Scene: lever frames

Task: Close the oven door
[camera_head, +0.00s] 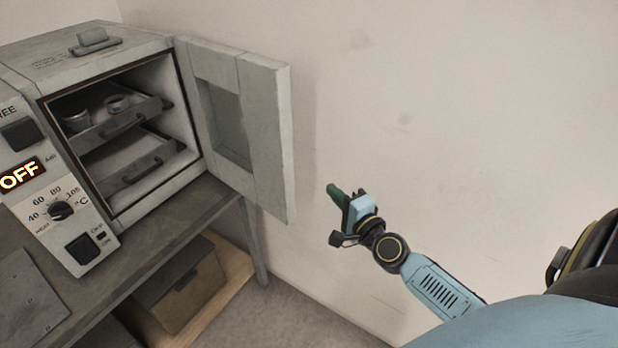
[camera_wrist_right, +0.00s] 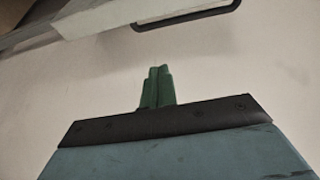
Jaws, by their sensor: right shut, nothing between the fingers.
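The oven (camera_head: 120,110) stands at the left in the head view, with its chamber open to view. Its grey door (camera_head: 266,130) has a window and stands wide open, swung out to the right. My right gripper (camera_head: 333,190) has green fingers and is shut and empty. It is to the right of the door's outer edge, apart from it. In the right wrist view the shut green fingers (camera_wrist_right: 157,87) point toward a pale slab with a dark bar handle (camera_wrist_right: 190,18) at the top, probably the door and its handle. My left gripper is not in view.
Inside the oven are two drawer-like shelves (camera_head: 130,122), with small round containers on the upper one. The control panel (camera_head: 55,190) reads OFF. The oven stands on a grey table (camera_head: 190,215) with a box (camera_head: 180,290) below. A bare wall (camera_head: 450,120) lies behind my right arm.

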